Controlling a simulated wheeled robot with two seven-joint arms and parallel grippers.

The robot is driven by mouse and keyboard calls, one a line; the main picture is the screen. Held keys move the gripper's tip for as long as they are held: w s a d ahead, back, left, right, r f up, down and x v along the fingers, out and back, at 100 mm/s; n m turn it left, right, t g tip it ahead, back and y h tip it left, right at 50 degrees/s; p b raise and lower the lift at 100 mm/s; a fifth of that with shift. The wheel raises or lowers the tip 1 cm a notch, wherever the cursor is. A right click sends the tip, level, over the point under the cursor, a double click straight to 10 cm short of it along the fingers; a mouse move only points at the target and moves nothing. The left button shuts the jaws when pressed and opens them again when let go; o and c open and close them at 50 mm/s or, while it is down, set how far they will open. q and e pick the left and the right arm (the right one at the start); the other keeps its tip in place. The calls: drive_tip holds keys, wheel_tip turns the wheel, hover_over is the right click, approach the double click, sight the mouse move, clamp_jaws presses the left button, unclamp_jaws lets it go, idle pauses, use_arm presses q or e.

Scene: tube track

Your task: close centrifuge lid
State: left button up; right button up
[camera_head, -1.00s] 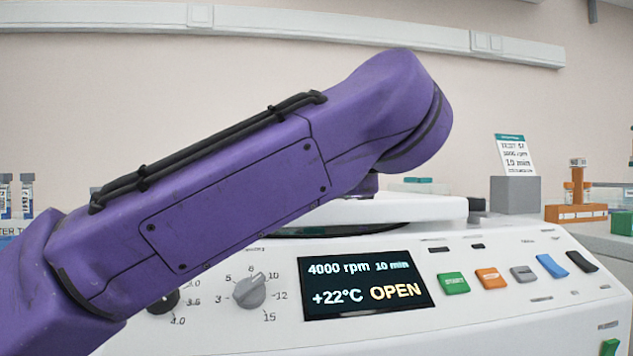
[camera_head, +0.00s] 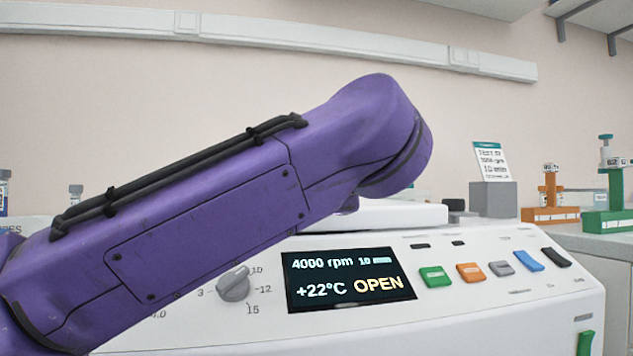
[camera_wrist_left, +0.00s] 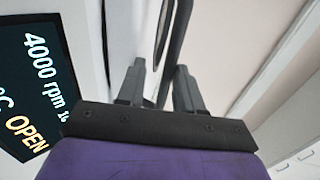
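The centrifuge (camera_head: 480,330) is a white machine with a dark display (camera_head: 350,278) that reads OPEN. Its white lid (camera_head: 405,214) shows as a low slab above the panel, partly behind my purple left arm. Whether it touches the body is hidden. In the head view the arm covers my left gripper. In the left wrist view my left gripper (camera_wrist_left: 160,68) has two grey fingers apart with a gap between them. A dark strip and a pale surface lie just past the fingertips. I cannot tell if they touch. My right gripper is in no view.
The panel has a knob (camera_head: 234,284) and several coloured buttons, such as a green one (camera_head: 434,276). Behind to the right stand a grey block (camera_head: 493,199) with a card, an orange stand (camera_head: 549,203) and a green stand (camera_head: 608,205).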

use_arm(q)
drive_tip(key=p+v, duration=0.1)
drive_tip(key=v, duration=0.9)
drive_tip(key=shift+s, duration=0.25)
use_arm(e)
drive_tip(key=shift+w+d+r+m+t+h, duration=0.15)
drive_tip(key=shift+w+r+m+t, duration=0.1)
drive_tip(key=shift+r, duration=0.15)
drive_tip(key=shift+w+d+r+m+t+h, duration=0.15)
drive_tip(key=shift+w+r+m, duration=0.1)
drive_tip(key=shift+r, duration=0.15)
use_arm(q)
drive_tip(key=shift+d, duration=0.15)
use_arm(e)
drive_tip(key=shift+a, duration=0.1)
